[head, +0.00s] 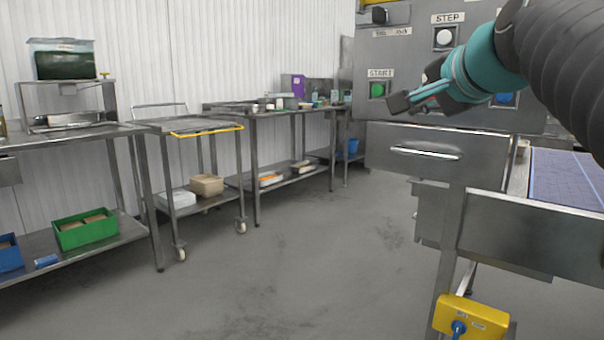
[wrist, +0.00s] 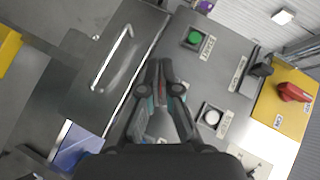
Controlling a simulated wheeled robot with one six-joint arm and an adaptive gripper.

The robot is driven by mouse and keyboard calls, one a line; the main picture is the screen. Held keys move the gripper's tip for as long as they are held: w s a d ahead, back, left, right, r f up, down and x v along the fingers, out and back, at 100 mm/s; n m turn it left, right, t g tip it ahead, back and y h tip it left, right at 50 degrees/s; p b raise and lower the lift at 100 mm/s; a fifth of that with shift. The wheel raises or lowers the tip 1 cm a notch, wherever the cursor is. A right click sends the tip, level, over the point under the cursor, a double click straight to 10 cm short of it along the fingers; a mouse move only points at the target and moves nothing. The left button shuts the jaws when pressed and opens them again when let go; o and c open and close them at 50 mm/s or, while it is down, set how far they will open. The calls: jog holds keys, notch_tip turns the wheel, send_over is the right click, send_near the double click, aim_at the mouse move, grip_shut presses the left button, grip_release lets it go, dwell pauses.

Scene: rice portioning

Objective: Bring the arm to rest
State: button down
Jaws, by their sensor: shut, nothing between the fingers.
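My gripper (head: 402,100) is in front of the grey control panel (head: 405,55) at the right of the head view. It is shut and empty, with its fingertips close to the green START button (head: 377,89). In the wrist view my gripper (wrist: 160,65) points toward the panel face, with the green button (wrist: 194,37) ahead of it to the right. The white STEP button (head: 444,37) is above my gripper in the head view; the white button also shows in the wrist view (wrist: 211,117). I cannot tell whether the fingertips touch the panel.
A drawer (head: 425,153) is below the panel, and a blue conveyor belt (head: 570,178) lies to its right. A yellow box (head: 472,318) is low on the frame. Steel tables and a wheeled trolley (head: 190,126) stand at left. The middle floor (head: 290,255) is clear.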

jog(key=s+a+f+n+g, duration=0.1)
jog(key=s+f+n+g, duration=0.2)
jog(key=f, duration=1)
jog(key=s+f+n+g+h, duration=0.1)
jog(key=s+f+n, duration=0.4)
jog(key=s+f, duration=0.5)
jog(key=s+a+f+n+g, duration=0.1)
jog(key=s+f+n+g, duration=0.3)
jog(key=f, duration=1.3)
jog(key=shift+s+a+g, duration=0.3)
jog(key=shift+s+a, duration=0.05)
jog(key=shift+s, duration=0.85)
jog(key=shift+f, duration=0.1)
